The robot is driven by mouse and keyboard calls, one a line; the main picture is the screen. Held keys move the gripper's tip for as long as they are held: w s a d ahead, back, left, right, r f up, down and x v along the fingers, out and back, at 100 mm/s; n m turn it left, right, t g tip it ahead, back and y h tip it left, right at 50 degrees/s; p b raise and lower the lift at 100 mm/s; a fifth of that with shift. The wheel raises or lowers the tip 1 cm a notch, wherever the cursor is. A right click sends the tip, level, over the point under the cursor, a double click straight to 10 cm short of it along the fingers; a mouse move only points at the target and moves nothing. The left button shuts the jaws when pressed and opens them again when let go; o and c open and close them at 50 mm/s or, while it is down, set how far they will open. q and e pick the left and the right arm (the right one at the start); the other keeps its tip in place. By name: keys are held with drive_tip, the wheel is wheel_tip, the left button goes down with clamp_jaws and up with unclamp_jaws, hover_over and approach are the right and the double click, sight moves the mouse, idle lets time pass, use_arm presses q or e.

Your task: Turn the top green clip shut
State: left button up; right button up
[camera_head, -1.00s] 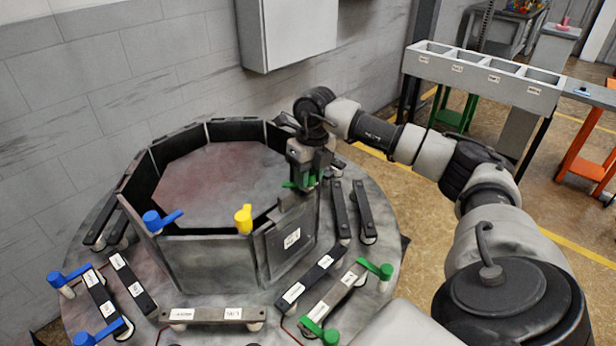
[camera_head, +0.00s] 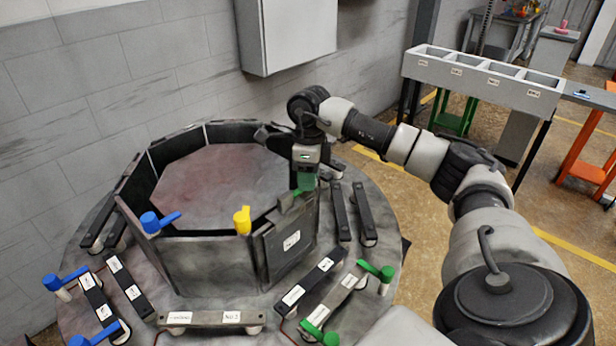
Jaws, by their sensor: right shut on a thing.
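The top green clip (camera_head: 307,183) sits on the upper rim of the furnace wall, at the corner right of the labelled panel (camera_head: 283,243). My right gripper (camera_head: 304,178) points down from above and is shut on this clip. The fingers hide much of the clip, so I cannot tell its exact angle. My left gripper is not in view.
A yellow clip (camera_head: 243,220) and a blue clip (camera_head: 158,222) stand on the same rim. Lower green clips (camera_head: 377,270) and blue clips (camera_head: 63,280) stand on the round base among dark bars. A bin rack (camera_head: 485,78) stands back right.

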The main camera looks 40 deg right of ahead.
drive_tip(key=shift+r, duration=0.1)
idle(0.3)
drive_tip(key=o, duration=0.9)
drive_tip(key=shift+o, duration=0.2)
drive_tip(key=shift+w+r, duration=0.1)
drive_tip(key=shift+r, duration=0.4)
drive_tip(key=r, duration=0.8)
drive_tip(key=shift+w+d+r+b, duration=0.15)
drive_tip(key=shift+w+d+b, duration=0.15)
drive_tip(key=shift+d, duration=0.1)
drive_tip(key=shift+d+r, duration=0.1)
drive_tip(key=shift+r, duration=0.6)
drive_tip(key=shift+f, duration=0.1)
